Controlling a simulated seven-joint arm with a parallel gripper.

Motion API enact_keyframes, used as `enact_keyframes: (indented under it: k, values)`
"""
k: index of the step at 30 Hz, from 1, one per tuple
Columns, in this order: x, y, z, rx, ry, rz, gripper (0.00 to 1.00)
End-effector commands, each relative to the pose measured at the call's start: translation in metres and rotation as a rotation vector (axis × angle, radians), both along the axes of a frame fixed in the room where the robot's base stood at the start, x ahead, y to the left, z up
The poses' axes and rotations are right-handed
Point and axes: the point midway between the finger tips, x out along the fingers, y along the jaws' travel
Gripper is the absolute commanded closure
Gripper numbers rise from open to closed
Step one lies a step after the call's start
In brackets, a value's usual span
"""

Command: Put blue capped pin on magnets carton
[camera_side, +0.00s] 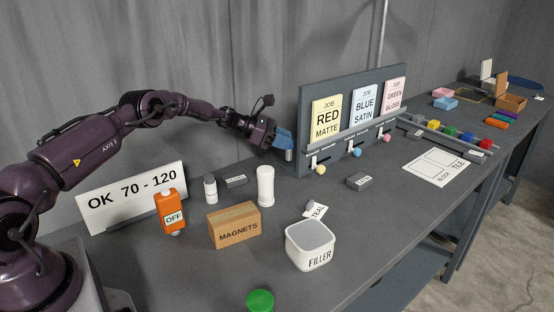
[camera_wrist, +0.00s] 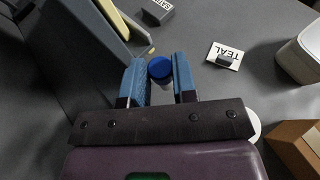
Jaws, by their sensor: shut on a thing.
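The blue capped pin shows its round blue cap (camera_wrist: 160,68) between my gripper's blue fingers in the wrist view. In the side view its grey lower part (camera_side: 289,155) shows under the fingertips, beside the job board; I cannot tell if it touches the bench. My gripper (camera_side: 285,138) is shut on the pin; it also shows in the wrist view (camera_wrist: 160,80). The magnets carton (camera_side: 234,226) is a brown box on the near bench, to the left of and nearer than my gripper in the side view. Its corner shows at the lower right of the wrist view (camera_wrist: 296,146).
The job board (camera_side: 310,90) stands close beside my gripper. A white cylinder (camera_side: 265,186), a small white bottle (camera_side: 210,188) and a dark block (camera_side: 236,181) stand behind the carton. An orange OFF device (camera_side: 171,212) is left of it, the filler tub (camera_side: 310,246) right.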

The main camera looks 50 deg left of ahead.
Motion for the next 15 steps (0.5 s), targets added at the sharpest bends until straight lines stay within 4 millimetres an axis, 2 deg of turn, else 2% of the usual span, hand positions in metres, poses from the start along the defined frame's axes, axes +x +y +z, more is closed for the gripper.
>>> enact_keyframes:
  k: [5, 8, 12, 15]
  values:
    - [0.000, 0.019, 0.033, 0.003, -0.006, 0.025, 0.99]
    - [-0.006, 0.036, 0.062, 0.003, -0.005, 0.049, 0.99]
    - [-0.030, 0.055, 0.095, 0.000, -0.001, 0.079, 0.99]
    - [-0.052, 0.061, 0.111, -0.001, 0.000, 0.087, 0.99]
